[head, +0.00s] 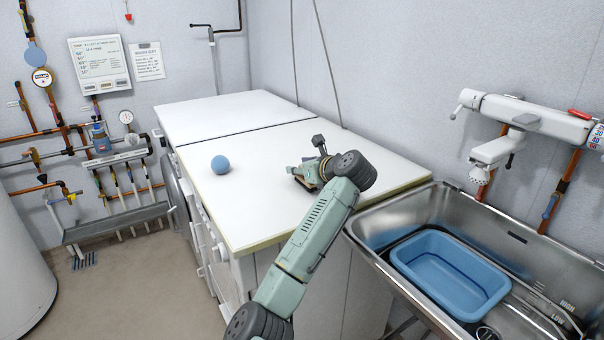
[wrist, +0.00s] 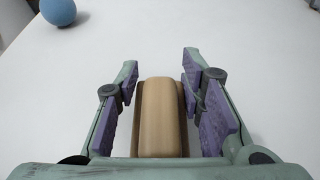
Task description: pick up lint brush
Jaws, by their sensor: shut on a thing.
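The lint brush (wrist: 160,118) shows in the wrist view as a tan, rounded block with darker brown sides. It lies lengthwise between the purple-padded fingers of my gripper (wrist: 160,72). My gripper is shut on it, though a narrow gap seems to show beside the pads at this angle. In the head view my gripper (head: 306,174) is low over the white worktop, and it mostly hides the brush. I cannot tell whether the brush touches the worktop.
A blue ball (head: 220,164) sits on the white worktop (head: 260,200), left of my gripper; the worktop around is clear. To the right is a steel sink (head: 400,212) with a blue basin (head: 450,272) and a wall tap (head: 500,147). Pipes line the left wall.

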